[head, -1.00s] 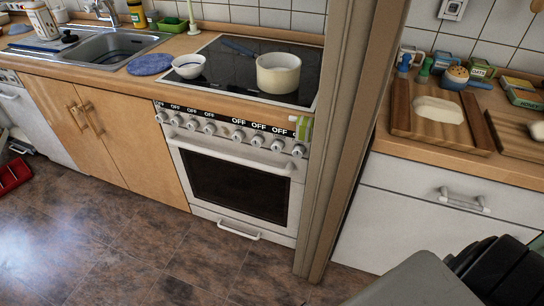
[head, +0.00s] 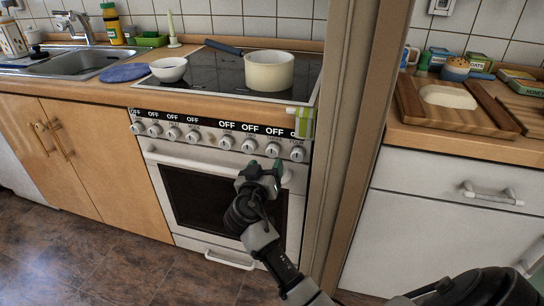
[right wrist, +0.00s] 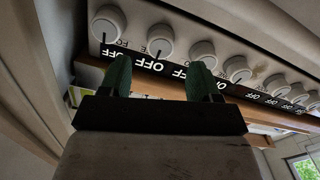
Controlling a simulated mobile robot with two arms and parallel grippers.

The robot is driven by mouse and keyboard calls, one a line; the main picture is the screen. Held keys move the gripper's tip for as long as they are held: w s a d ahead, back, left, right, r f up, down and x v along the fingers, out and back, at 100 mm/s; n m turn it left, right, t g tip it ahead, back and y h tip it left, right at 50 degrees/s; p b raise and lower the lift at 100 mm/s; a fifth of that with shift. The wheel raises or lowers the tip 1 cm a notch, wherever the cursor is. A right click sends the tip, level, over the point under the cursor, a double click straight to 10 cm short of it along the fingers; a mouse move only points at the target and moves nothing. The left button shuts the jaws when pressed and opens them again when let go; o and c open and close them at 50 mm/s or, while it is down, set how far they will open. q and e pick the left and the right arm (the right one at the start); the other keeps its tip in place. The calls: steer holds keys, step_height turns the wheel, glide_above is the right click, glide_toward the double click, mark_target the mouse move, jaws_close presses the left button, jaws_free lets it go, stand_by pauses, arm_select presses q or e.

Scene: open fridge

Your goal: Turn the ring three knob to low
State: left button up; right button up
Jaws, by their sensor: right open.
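The stove (head: 225,195) has a row of grey-white knobs along its front under a black strip with several white OFF labels. I cannot tell which knob is ring three. Knobs on the right half include one (head: 226,142), another (head: 249,146), a third (head: 272,150) and the rightmost (head: 297,153). My right gripper (head: 264,167) is open and empty, in front of the oven door just below the right-hand knobs. In the right wrist view, its green fingertips (right wrist: 160,78) are apart, and a knob (right wrist: 160,40) shows beyond the gap, not gripped. My left gripper is not in view.
A cream pot (head: 269,72) and a white bowl (head: 168,70) stand on the black cooktop. A towel (head: 304,122) hangs at the stove's right corner. A tall panel (head: 352,140) stands between the stove and the right counter with its cutting board (head: 412,100).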

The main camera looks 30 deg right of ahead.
mark_target(272, 155)
steer(key=x, duration=0.6)
steer(key=shift+w, duration=0.1)
steer(key=shift+c, duration=0.4)
steer(key=c, duration=0.9)
steer(key=shift+o, duration=0.2)
steer(key=shift+f, duration=0.1)
